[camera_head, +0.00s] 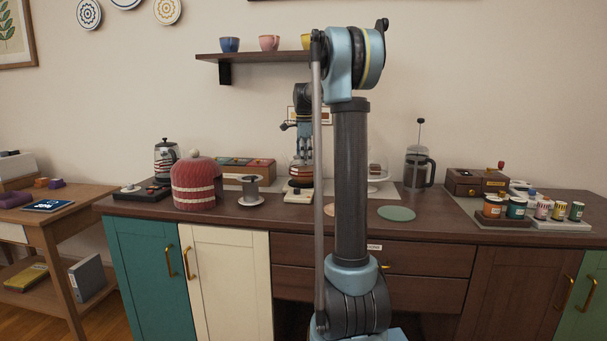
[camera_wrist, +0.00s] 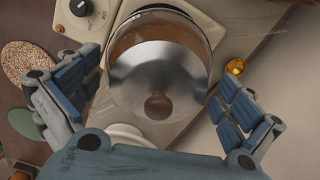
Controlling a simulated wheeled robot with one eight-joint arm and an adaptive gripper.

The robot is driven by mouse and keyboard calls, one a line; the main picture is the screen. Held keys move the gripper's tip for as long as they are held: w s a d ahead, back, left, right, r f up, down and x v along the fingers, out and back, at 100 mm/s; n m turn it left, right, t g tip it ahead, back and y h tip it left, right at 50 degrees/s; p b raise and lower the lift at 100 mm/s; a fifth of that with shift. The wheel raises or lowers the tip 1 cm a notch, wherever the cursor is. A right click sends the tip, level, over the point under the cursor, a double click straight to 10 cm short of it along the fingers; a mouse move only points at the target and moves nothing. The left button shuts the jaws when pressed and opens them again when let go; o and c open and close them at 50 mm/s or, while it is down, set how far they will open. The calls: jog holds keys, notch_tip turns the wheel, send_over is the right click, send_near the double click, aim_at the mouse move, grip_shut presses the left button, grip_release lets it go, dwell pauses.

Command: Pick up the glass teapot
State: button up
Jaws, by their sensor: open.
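The glass teapot (camera_head: 300,173) holds amber-brown liquid and stands on a small cream base (camera_head: 298,197) on the dark wooden counter. In the wrist view the teapot (camera_wrist: 183,30) is seen from above, with a shiny metallic lid and a brown knob. My gripper (camera_head: 303,150) points down over the teapot. In the wrist view my gripper (camera_wrist: 158,80) is open, with one blue-padded finger on each side of the pot. I cannot tell whether the fingers touch the glass. The handle and spout are not clearly visible.
A white spool-shaped stand (camera_head: 251,190) and a red knitted cosy (camera_head: 197,182) stand left of the teapot. A French press (camera_head: 418,167) and green coaster (camera_head: 397,213) are to the right. A wall shelf (camera_head: 260,57) with cups hangs above. A small amber ball (camera_wrist: 235,67) lies near the right finger.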

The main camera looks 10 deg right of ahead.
jog(key=c, duration=1.2)
jog(key=shift+o, duration=0.2)
jog(key=shift+s+r, duration=0.1)
jog(key=shift+s+a+r, duration=0.15)
jog(key=shift+s+r, duration=0.15)
notch_tip(320, 180, up, 6)
jog(key=shift+f, duration=0.15)
jog(key=shift+s+r, duration=0.1)
jog(key=shift+r, duration=0.25)
jog(key=s+a, duration=0.3)
jog(key=s, duration=0.6)
jog(key=s+a, duration=0.3)
jog(key=s, duration=0.5)
jog(key=shift+s, duration=0.4)
